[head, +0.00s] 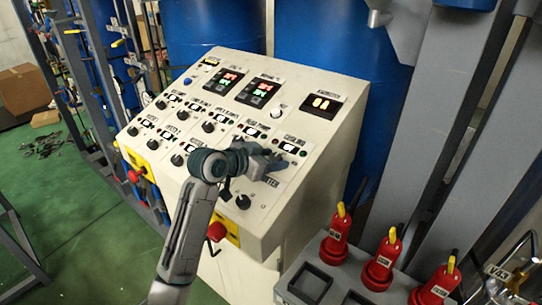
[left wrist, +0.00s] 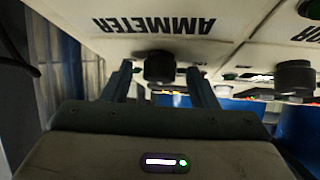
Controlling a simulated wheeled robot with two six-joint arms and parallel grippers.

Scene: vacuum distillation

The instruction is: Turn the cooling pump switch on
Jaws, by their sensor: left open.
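The cooling pump switch is a black round knob (left wrist: 160,68) in the left wrist view, just past the upside-down AMMETER lettering on the cream panel. My left gripper (left wrist: 161,80) is open, with one finger on each side of this knob and a gap showing on both sides. In the head view my left gripper (head: 277,160) is at the right end of the upper knob row, just below the COOLING label (head: 291,149), and hides most of the knob there. My right gripper is not in view.
The sloping control panel (head: 318,118) carries several other knobs, including one (left wrist: 294,76) beside the gripper and one (head: 243,202) below it. A red emergency button (head: 217,231) is on the front. Red yellow-tipped handles (head: 337,236) stand at lower right.

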